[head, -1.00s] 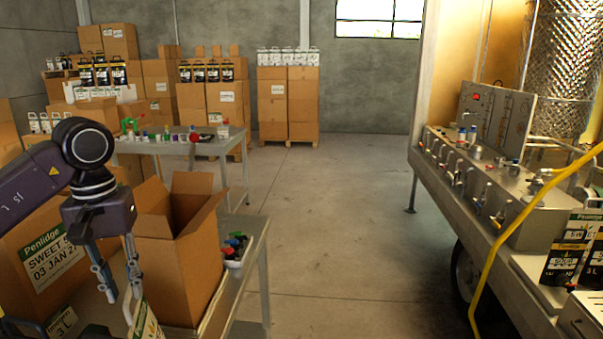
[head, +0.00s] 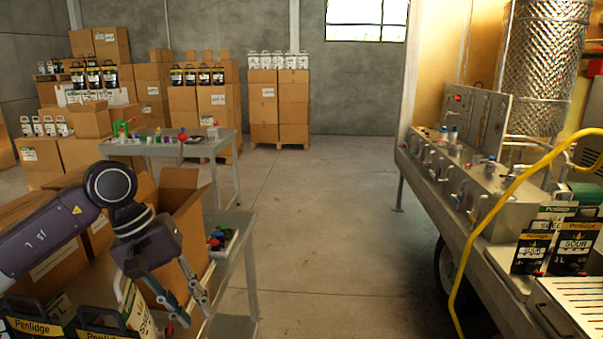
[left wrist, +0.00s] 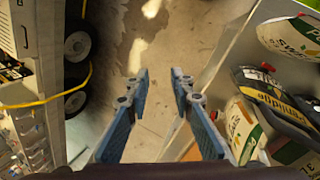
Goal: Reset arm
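My left gripper (head: 196,304) is at the lower left of the head view, in front of the open cardboard box (head: 187,222). In the left wrist view its two blue fingers (left wrist: 160,92) are spread apart with bare floor between them, so it is open and empty. The fingers point downward in the head view. My right gripper is not in view.
Penlidge pouches (head: 105,325) stand at the lower left, close to my left arm. A metal table (head: 240,225) holds the box and a tray of caps (head: 222,238). The press trailer (head: 470,215) with a yellow hose (head: 462,235) is at right. The middle floor is clear.

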